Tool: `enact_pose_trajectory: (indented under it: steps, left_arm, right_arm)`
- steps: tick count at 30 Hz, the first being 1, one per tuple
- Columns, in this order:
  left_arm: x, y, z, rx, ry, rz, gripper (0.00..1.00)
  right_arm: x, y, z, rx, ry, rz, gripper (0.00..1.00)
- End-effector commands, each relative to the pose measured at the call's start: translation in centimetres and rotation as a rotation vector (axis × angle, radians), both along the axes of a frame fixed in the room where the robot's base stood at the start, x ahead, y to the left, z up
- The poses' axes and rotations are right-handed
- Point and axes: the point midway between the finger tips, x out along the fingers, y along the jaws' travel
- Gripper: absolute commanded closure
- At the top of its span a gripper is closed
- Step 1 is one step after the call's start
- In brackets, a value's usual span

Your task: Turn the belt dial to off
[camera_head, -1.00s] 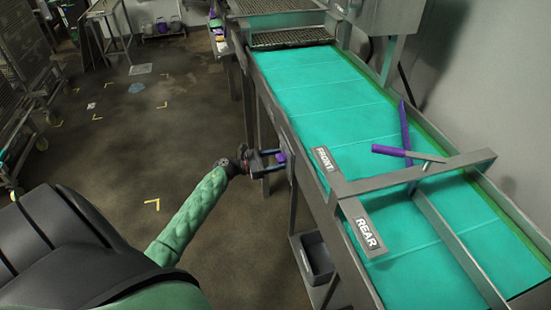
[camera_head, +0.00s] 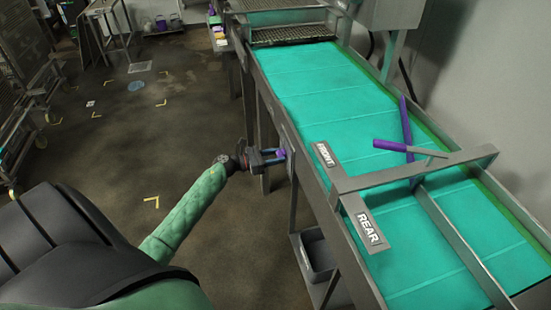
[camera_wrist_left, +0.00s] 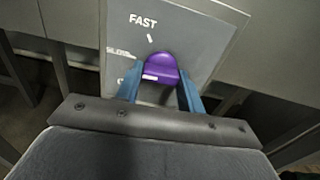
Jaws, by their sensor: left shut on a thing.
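The purple belt dial (camera_wrist_left: 162,68) sits on a grey plate (camera_wrist_left: 200,30) in the left wrist view. The plate reads FAST at the top and SLOW at the left; a lower-left label is mostly hidden by a blue finger. A white mark shows on the dial's left side, roughly level with that lower label. My left gripper (camera_wrist_left: 160,88) is shut on the dial, one blue finger on each side. In the head view, my left gripper (camera_head: 279,156) reaches the dial at the conveyor's left side. My right gripper is not in view.
The green conveyor belt (camera_head: 325,95) runs along the right, with FRONT (camera_head: 325,156) and REAR (camera_head: 367,229) signs. A grey bin (camera_head: 319,259) stands below the frame. The floor to the left is mostly open.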

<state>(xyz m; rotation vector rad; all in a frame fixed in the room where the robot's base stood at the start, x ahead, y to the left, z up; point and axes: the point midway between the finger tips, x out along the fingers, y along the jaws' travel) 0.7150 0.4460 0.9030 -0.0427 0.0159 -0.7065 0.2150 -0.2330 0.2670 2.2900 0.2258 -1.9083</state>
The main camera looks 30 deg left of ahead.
Motion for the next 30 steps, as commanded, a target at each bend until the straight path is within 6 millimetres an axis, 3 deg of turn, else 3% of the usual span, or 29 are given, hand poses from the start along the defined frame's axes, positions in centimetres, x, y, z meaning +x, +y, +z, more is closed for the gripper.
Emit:
enact_pose_trajectory:
  steps: [1,6,18,30]
  left_arm:
    - [0.0,0.0,-0.3,-0.022,0.02,-0.002,0.85]
    - [-0.1,0.0,-0.3,-0.131,0.116,-0.002,0.85]
    - [-0.1,0.0,-0.1,-0.396,0.34,-0.001,0.85]
    - [-0.1,-0.1,0.0,-0.548,0.468,0.001,0.85]
  right_arm:
    - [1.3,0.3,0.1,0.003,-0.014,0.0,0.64]
    - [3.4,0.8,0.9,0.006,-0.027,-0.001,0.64]
    - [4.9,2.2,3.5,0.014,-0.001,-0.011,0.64]
    - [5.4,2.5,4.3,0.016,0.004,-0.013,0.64]
